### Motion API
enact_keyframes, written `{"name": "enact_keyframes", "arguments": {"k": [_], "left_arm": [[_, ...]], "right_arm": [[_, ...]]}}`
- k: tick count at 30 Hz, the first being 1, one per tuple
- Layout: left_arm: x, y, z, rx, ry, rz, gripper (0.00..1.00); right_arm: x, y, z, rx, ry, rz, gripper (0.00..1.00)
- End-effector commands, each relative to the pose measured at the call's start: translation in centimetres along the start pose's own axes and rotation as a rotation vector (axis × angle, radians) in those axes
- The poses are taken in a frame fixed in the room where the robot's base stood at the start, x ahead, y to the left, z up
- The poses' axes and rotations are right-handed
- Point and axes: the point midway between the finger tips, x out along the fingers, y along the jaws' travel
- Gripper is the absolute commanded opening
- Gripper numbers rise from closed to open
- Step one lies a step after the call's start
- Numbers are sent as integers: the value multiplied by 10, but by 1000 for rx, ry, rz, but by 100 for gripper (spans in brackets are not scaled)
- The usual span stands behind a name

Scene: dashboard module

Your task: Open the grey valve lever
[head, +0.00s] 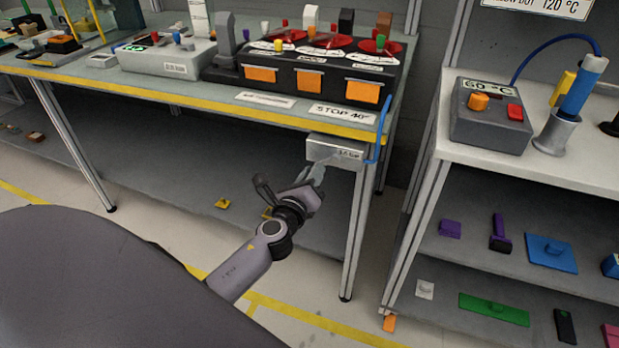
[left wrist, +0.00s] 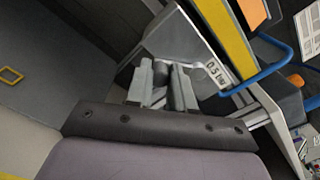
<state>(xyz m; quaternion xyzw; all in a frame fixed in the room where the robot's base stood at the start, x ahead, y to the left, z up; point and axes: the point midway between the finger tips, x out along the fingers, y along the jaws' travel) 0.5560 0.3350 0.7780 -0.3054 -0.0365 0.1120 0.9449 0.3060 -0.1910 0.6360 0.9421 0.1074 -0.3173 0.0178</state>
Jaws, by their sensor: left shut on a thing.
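The grey valve box (head: 330,151) with a small pressure label hangs under the front edge of the bench, near its right end. It also shows in the left wrist view (left wrist: 197,52). My left gripper (head: 317,173) reaches up to the underside of this box from below. In the left wrist view my left gripper (left wrist: 163,84) is shut on a small grey piece, the valve lever (left wrist: 161,72), between its fingers. Most of the lever is hidden by the fingers, so its angle is hard to tell. My right gripper is not in view.
A blue hose (head: 383,125) loops beside the box's right side. The bench's yellow edge (head: 220,105) is just above, and a bench leg (head: 354,230) stands just right of my gripper. A white shelf unit (head: 520,170) stands farther right. Floor below is mostly clear.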

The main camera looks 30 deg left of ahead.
Motion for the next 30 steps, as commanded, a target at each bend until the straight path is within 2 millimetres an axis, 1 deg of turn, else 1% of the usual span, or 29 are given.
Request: {"name": "enact_keyframes", "arguments": {"k": [1,10,18,24,30], "left_arm": [[0,3,-7,-49,2,1,0],[-1,0,-21,-334,2,1,0],[-1,-5,-32,-586,2,2,0],[-1,-11,-38,-747,2,1,0],[0,-15,-41,-864,2,2,0]], "right_arm": [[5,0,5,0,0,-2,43],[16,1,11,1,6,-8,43],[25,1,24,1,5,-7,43],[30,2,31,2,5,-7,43],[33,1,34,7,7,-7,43]]}}
